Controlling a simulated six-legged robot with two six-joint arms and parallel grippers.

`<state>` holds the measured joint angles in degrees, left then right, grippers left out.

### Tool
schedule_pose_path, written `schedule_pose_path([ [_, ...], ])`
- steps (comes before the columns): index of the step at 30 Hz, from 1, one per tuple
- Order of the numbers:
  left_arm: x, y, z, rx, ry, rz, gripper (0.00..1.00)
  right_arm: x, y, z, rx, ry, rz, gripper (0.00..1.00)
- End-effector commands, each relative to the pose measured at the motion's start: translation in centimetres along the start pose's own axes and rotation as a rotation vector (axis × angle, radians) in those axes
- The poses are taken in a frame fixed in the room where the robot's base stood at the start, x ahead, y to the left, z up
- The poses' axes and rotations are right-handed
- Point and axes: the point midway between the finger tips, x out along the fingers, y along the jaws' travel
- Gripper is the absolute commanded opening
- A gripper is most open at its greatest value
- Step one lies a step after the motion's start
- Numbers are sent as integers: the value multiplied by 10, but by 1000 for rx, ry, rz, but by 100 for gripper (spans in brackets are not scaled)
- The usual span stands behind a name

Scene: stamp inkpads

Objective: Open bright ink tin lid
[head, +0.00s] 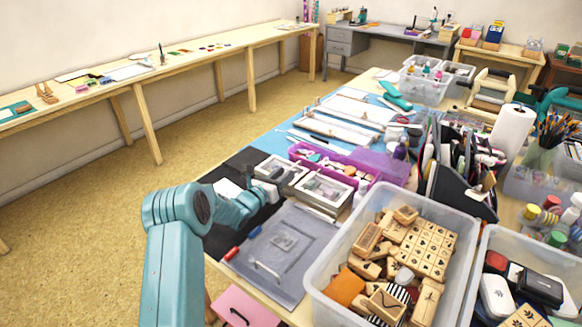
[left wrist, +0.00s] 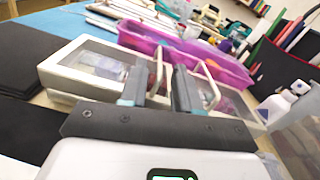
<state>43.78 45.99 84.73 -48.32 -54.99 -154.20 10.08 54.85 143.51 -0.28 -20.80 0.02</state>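Two pale-framed ink tins with clear window lids stand side by side on the table: a left tin (head: 283,173) and a right tin (head: 325,191). I cannot tell which is the bright one. Both show in the left wrist view, the left tin (left wrist: 75,72) and the right tin (left wrist: 235,108), each with a pale loop handle on its lid. Both lids look shut. My left gripper (head: 272,191) is at the near side of the tins. In the left wrist view its two dark fingers (left wrist: 160,92) stand apart, with a pale handle showing between or just beyond them. My right gripper is not in view.
A purple tray (head: 375,164) lies behind the tins. A grey clear-lidded case (head: 285,250) lies in front. A clear bin (head: 335,262) of wooden stamps stands at front right. A white bottle (head: 360,193) stands right of the tins. A black mat (head: 238,238) lies at left.

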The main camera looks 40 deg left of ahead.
Motion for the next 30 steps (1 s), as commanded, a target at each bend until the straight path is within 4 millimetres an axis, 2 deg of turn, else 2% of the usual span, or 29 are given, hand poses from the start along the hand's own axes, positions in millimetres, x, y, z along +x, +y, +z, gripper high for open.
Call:
schedule_pose_path([
  [3,22,-1,0,1,-1,-1,32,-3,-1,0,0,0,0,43],
  [9,42,0,0,0,0,0,32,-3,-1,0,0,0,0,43],
  [20,47,0,0,0,0,1,32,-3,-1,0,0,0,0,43],
  [21,47,0,0,0,0,1,19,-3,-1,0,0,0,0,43],
  [23,47,0,0,0,0,1,0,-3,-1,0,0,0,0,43],
  [30,47,-1,0,-1,0,-1,0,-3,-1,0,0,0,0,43],
])
